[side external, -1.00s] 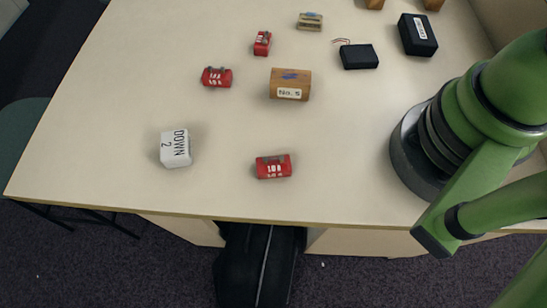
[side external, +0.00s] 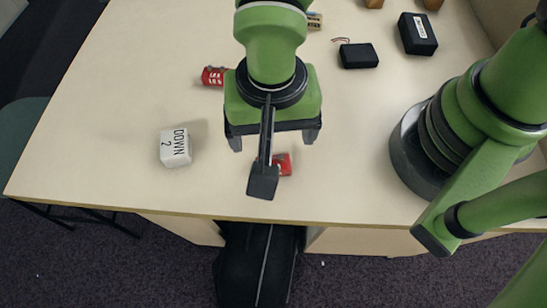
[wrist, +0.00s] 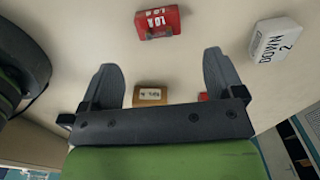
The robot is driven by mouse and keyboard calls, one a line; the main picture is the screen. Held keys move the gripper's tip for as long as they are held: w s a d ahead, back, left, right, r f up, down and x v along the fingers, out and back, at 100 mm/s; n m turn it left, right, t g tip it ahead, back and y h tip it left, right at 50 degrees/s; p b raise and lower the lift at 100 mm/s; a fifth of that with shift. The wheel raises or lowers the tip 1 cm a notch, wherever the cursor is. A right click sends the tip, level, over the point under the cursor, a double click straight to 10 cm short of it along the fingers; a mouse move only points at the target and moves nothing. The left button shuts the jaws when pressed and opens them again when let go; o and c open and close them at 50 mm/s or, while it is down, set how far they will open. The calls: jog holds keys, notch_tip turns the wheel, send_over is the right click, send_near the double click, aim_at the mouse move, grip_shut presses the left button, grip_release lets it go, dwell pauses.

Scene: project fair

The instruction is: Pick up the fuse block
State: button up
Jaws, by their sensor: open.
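Small red blocks with white lettering fit the name fuse block; I cannot tell which one is meant. One red block (side external: 283,164) lies near the table's front edge, partly hidden by my wrist camera arm. It shows whole in the wrist view (wrist: 157,22), beyond my fingertips. A second red block (side external: 212,76) lies farther back, partly covered by my arm; a small red piece (wrist: 203,97) also shows behind a finger in the wrist view. My gripper (side external: 273,140) is open and empty, above the table near the front red block. It also shows in the wrist view (wrist: 159,62).
A white block marked DOWN 2 (side external: 175,148) stands to the left. A wooden block (wrist: 150,95) shows between my fingers in the wrist view. A black box (side external: 417,34) and a flat black wired box (side external: 358,56) lie at back right.

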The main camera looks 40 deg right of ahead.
aim_at(273, 156)
jog(key=shift+s+a+f, duration=0.1)
jog(key=shift+f, duration=1.7)
jog(key=shift+s+f, duration=0.1)
jog(key=shift+f, duration=1.65)
jog(key=c, duration=1)
jog(key=shift+r, duration=0.1)
